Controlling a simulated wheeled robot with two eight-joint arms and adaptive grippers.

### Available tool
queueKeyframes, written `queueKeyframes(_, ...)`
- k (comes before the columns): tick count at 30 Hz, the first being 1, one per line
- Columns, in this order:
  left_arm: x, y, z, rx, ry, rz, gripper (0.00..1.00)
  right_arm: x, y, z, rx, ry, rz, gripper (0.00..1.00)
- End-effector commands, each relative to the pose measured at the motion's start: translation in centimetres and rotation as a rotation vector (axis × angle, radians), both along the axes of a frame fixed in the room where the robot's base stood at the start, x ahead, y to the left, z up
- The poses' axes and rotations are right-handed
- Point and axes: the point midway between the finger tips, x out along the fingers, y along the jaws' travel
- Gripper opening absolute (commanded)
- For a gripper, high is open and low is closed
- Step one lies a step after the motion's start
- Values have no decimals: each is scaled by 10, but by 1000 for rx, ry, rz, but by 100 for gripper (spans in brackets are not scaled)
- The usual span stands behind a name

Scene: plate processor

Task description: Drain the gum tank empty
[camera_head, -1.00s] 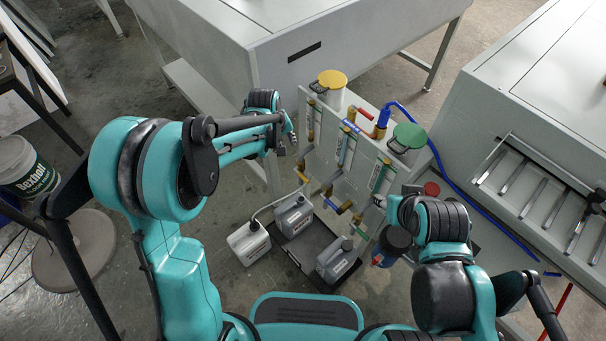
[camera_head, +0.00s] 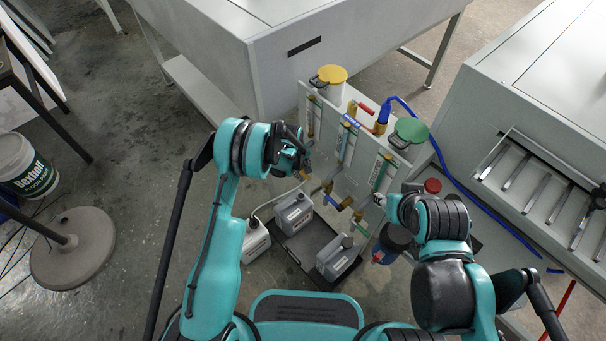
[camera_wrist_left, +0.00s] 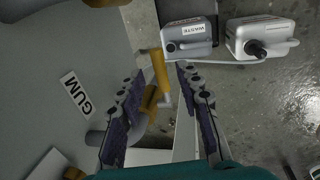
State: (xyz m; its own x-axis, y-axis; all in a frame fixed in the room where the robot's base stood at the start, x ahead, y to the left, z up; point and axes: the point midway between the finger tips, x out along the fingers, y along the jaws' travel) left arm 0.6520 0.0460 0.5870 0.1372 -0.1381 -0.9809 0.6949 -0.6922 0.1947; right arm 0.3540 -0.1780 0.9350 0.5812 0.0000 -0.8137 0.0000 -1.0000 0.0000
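The panel (camera_head: 345,178) carries tubes and valves, with a yellow-lidded tank (camera_head: 329,76) and a green-lidded tank (camera_head: 408,130) behind it. In the left wrist view a GUM label (camera_wrist_left: 76,92) is on the panel. Beside it, a yellow valve handle (camera_wrist_left: 158,70) lies between the fingers of my left gripper (camera_wrist_left: 162,72). The fingers are apart, with visible gaps to the handle. In the head view my left gripper (camera_head: 302,160) is at the panel's left side, partly hiding this valve. My right gripper (camera_head: 379,200) is near the panel's right side; its fingers are unclear.
A waste canister (camera_head: 294,212) and a grey canister (camera_head: 337,258) stand in a black tray (camera_head: 300,249). A white canister (camera_head: 255,242) stands left of it, with a hose running to the panel. Machines stand behind and right.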

Motion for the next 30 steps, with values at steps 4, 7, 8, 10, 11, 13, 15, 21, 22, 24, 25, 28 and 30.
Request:
queueKeyframes(4, 2, -2, -15, 0, 0, 0, 35, 0, 0, -7, 0, 0, 0, 40)
queueKeyframes(7, 3, -2, -18, 0, 0, 0, 35, 0, 0, -8, 0, 0, 0, 40)
queueKeyframes(8, 3, -2, -18, 0, 0, 0, 35, 0, 0, -8, 0, 0, 0, 40)
queueKeyframes(10, 3, -2, -17, 0, 0, 0, 35, 0, 0, -7, 0, 0, 0, 40)
queueKeyframes(11, 3, -2, -17, 0, 0, 0, 35, 0, 0, -7, 0, 0, 0, 40)
queueKeyframes(13, 3, -2, -17, 0, 0, 0, 35, 0, 0, -7, 0, 0, 0, 40)
queueKeyframes(15, 3, -2, -17, 0, 0, 0, 22, 0, 0, -7, 0, 0, 0, 40)
queueKeyframes(21, 3, -2, -17, 1, -1, 0, 0, 0, 0, -7, 0, 0, 0, 40)
queueKeyframes(22, 3, -2, -17, 1, -1, 0, 0, 0, 0, -7, 0, 0, 0, 40)
queueKeyframes(24, 3, -2, -17, -3, 3, 0, 0, 0, 0, -7, 0, 0, 0, 40)
queueKeyframes(25, 3, -1, -16, -9, 10, 1, 0, 0, 0, -7, 0, 0, 0, 40)
queueKeyframes(28, 6, 2, -13, -64, 66, 5, 0, 0, 0, -7, 0, 0, 0, 40)
queueKeyframes(30, 9, 5, -8, -129, 130, 6, 0, 0, 0, -7, 0, 0, 0, 40)
